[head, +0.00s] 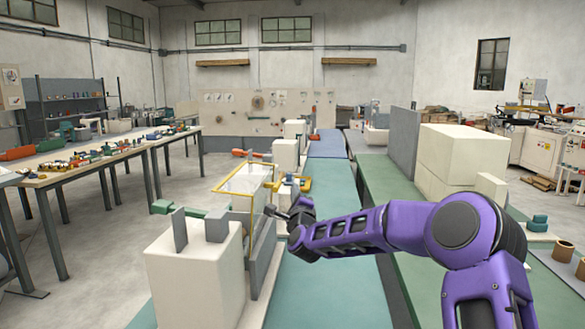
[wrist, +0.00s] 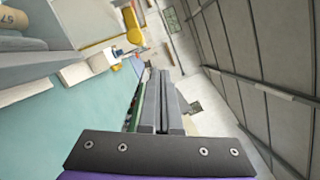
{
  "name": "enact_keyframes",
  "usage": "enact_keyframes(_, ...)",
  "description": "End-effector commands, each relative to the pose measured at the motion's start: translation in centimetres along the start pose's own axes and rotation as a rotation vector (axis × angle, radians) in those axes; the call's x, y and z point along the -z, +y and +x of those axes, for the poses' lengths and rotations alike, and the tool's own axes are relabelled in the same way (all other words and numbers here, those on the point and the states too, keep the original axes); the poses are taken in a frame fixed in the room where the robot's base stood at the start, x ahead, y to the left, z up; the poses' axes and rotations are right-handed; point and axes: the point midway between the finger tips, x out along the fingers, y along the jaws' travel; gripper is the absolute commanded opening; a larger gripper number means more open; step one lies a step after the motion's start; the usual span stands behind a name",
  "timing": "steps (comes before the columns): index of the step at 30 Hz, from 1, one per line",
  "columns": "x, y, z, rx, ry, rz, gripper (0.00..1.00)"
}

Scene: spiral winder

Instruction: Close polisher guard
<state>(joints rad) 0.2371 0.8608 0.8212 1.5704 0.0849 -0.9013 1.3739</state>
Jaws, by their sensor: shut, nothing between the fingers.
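The polisher guard appears to be the clear panel with a yellow frame (head: 230,175) on the machine left of centre in the head view. It looks raised and tilted over the machine, but its exact angle is hard to tell. My gripper (head: 270,210) is just right of and slightly below the frame, with its fingers pointing left towards the machine. The gripper also shows in the wrist view (wrist: 161,78), its two fingers together and empty. I cannot tell whether the fingertips touch the guard. A yellow part (wrist: 100,52) shows beyond the fingers in the wrist view.
A large pale machine block (head: 195,275) stands at the front left, with grey upright plates on it. A yellow part (head: 305,184) sits behind my gripper. Pale boxes (head: 460,155) stand on the green bench at right. A long workbench (head: 100,155) with small parts runs along the left.

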Motion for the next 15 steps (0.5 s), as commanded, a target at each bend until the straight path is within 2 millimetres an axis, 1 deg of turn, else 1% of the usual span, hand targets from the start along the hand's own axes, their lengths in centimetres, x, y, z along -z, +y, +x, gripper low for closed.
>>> enact_keyframes(1, 1.4, 1.9, 0.5, -0.03, 0.019, 0.001, 0.0)
enact_keyframes(2, 1.6, 1.9, 0.9, -0.031, 0.021, 0.001, 0.0)
enact_keyframes(3, 0.6, 2.0, 1.1, -0.034, 0.017, 0.001, 0.0)
enact_keyframes(7, -1.2, 1.9, 1.4, -0.033, 0.018, 0.002, 0.0)
enact_keyframes(10, -1.8, 1.9, 1.7, -0.032, 0.021, 0.001, 0.0)
enact_keyframes(15, -2.2, 2.0, 1.8, -0.033, 0.022, 0.002, 0.0)
